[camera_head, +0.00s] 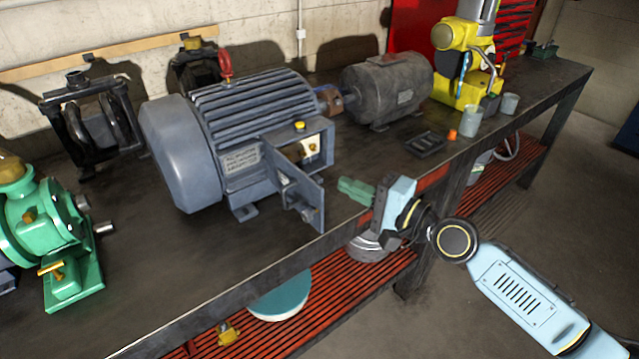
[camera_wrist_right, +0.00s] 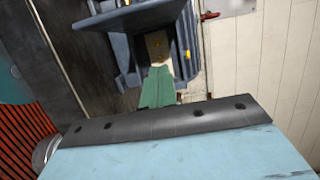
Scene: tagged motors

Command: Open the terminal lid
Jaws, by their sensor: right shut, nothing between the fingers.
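The large blue-grey motor (camera_head: 235,130) lies on the bench, with a square terminal box (camera_head: 312,150) on its near side. The terminal lid (camera_head: 300,190) hangs swung out from the box on the near side, and the box's inside with light and brass parts shows. In the right wrist view the open box (camera_wrist_right: 157,47) is ahead of the fingers. My right gripper (camera_head: 342,187) is shut and empty, with green fingers just right of the lid and apart from it. The fingers also show in the right wrist view (camera_wrist_right: 158,88). My left gripper is not in view.
A grey motor (camera_head: 387,88) and a yellow machine (camera_head: 468,65) stand farther right on the bench (camera_head: 400,160). A green pump (camera_head: 50,235) stands at the left. A small black tray (camera_head: 426,143), an orange piece (camera_head: 452,134) and grey cups (camera_head: 471,116) lie near the front edge.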

